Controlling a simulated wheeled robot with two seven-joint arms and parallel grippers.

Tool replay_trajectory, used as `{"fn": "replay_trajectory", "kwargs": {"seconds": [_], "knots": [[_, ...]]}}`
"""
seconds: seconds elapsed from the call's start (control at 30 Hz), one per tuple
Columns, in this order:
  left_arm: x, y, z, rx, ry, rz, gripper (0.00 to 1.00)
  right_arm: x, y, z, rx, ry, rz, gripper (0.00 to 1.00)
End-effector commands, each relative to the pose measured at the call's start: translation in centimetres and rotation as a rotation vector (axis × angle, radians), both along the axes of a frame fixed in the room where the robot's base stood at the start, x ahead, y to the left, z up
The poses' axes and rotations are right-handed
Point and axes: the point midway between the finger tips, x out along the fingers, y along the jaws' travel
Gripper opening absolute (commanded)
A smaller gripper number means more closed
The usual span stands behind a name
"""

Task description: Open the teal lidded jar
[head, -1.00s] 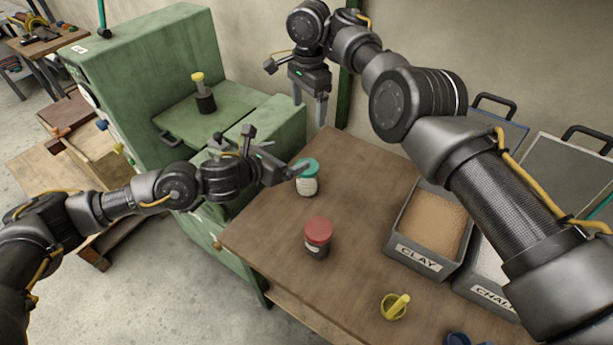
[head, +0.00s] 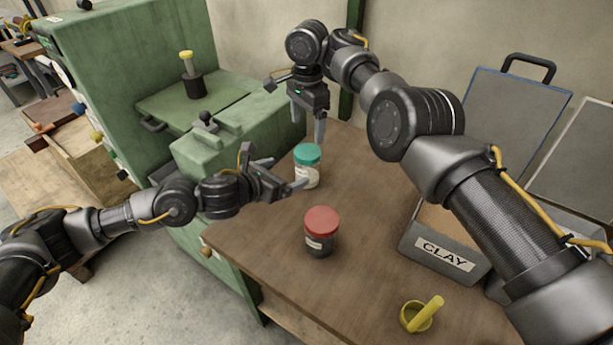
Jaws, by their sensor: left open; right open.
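The teal lidded jar stands upright at the table's far left part, with a teal lid (head: 307,154) and a pale labelled body (head: 308,178). My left gripper (head: 283,174) is open at the jar's left side. One finger overlaps the lower body in the picture; I cannot tell whether it touches. My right gripper (head: 308,130) is open, fingers pointing down, just above the lid in the picture. I see no contact between it and the lid.
A red-lidded dark jar (head: 320,232) stands nearer on the wooden table (head: 270,240). A bin marked CLAY (head: 445,255) stands to the right, partly behind my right arm. A green machine (head: 215,150) is at the left.

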Motion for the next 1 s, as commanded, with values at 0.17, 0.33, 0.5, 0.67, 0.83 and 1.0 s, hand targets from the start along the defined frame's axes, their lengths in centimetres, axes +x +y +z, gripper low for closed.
{"fn": "replay_trajectory", "kwargs": {"seconds": [0.17, 0.33, 0.5, 0.67, 0.83, 1.0], "knots": [[0.9, -0.7, -0.4, -0.001, 0.001, 0.000, 0.94, 0.0, 0.0, 0.1, 0.000, 0.000, 0.000, 0.83], [2.9, -2.4, -1.5, 0.001, 0.002, 0.001, 0.94, 0.0, 0.0, 0.0, 0.000, 0.000, 0.001, 0.83], [5.1, -4.2, -2.6, 0.000, 0.000, 0.000, 0.94, 0.0, 0.0, 0.0, 0.000, 0.000, 0.001, 0.83], [6.7, -5.4, -3.5, 0.000, 0.001, 0.001, 0.94, 0.0, 0.0, 0.0, 0.000, 0.000, 0.001, 0.83], [7.6, -6.0, -4.0, 0.000, 0.000, 0.001, 0.94, 0.0, 0.0, 0.0, 0.000, 0.000, 0.001, 0.83], [7.8, -6.2, -4.1, 0.000, 0.000, 0.001, 0.94, 0.0, 0.0, 0.0, 0.000, 0.000, 0.001, 0.83]]}}
